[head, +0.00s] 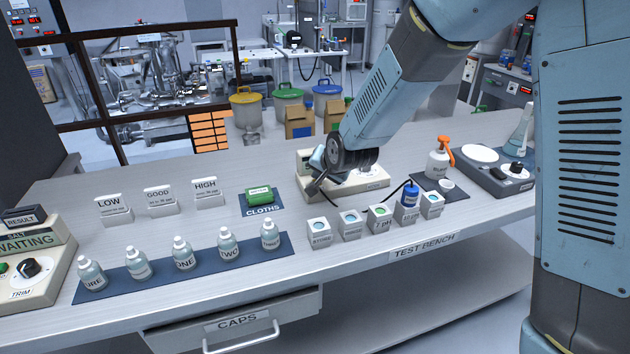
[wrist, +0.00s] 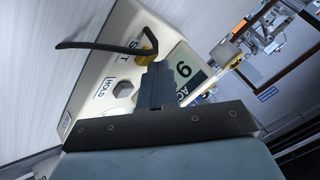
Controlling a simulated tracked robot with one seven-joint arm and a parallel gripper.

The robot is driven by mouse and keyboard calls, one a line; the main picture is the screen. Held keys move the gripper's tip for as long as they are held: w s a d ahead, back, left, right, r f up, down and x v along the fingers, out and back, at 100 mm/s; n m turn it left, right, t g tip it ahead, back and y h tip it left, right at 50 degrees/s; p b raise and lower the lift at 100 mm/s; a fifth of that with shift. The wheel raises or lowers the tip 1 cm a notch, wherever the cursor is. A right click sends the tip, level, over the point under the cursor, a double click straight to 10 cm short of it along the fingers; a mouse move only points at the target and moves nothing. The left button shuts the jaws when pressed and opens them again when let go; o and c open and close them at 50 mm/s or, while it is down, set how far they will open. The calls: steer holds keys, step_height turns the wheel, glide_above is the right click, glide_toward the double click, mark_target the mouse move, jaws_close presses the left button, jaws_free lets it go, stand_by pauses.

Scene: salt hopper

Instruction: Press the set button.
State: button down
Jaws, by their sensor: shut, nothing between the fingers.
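The cream meter (head: 372,186) stands on the bench, with my gripper (head: 315,186) low in front of its left part. In the wrist view the meter's panel (wrist: 98,62) shows a SET label and a HOLD label. A yellow piece (wrist: 146,58), which looks like the set button, sits beside the SET label; a black cable (wrist: 100,45) crosses at it and partly hides it. A grey button (wrist: 123,89) sits beside the HOLD label. My gripper's shut, empty fingers (wrist: 156,75) point at the panel near the yellow piece and partly cover the display (wrist: 186,70). I cannot tell whether they touch.
Bottles (head: 184,256) stand on a blue mat, front left. A green cloth pack (head: 260,194) lies left of my gripper. A spray bottle (head: 437,163) stands to the right.

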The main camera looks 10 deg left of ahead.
steer(key=shift+f, duration=0.15)
stand_by(0.5)
steer(key=shift+r, duration=1)
steer(key=shift+r, duration=2.4)
steer(key=shift+r, duration=0.1)
